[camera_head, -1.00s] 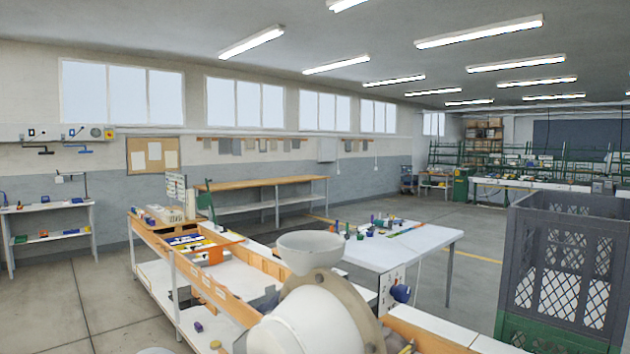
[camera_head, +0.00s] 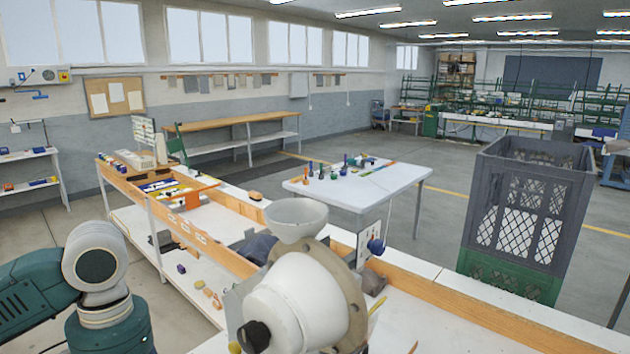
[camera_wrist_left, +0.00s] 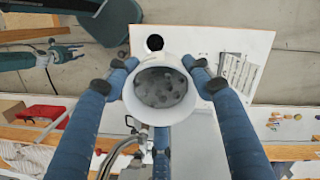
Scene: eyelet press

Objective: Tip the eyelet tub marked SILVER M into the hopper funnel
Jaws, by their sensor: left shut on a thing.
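In the left wrist view my left gripper (camera_wrist_left: 161,78) is shut on a white round tub (camera_wrist_left: 126,98), with one blue finger on each side of its rim. The tub's mouth faces the camera, and dark grey small contents (camera_wrist_left: 160,87) lie inside. No marking on it can be read. In the head view the white hopper funnel (camera_head: 296,217) sits on top of the white press body, its mouth open upward. The left gripper and tub are outside the head view. What seems to be my right gripper (camera_wrist_left: 52,52) shows small at the left of the wrist view; its jaws are unclear.
An orange-edged bench (camera_head: 225,258) with loose small parts on its lower shelf runs behind the press. A white table (camera_head: 345,193) with several small tools stands beyond it. A grey and green crate (camera_head: 478,212) stands at the right. Open floor lies between.

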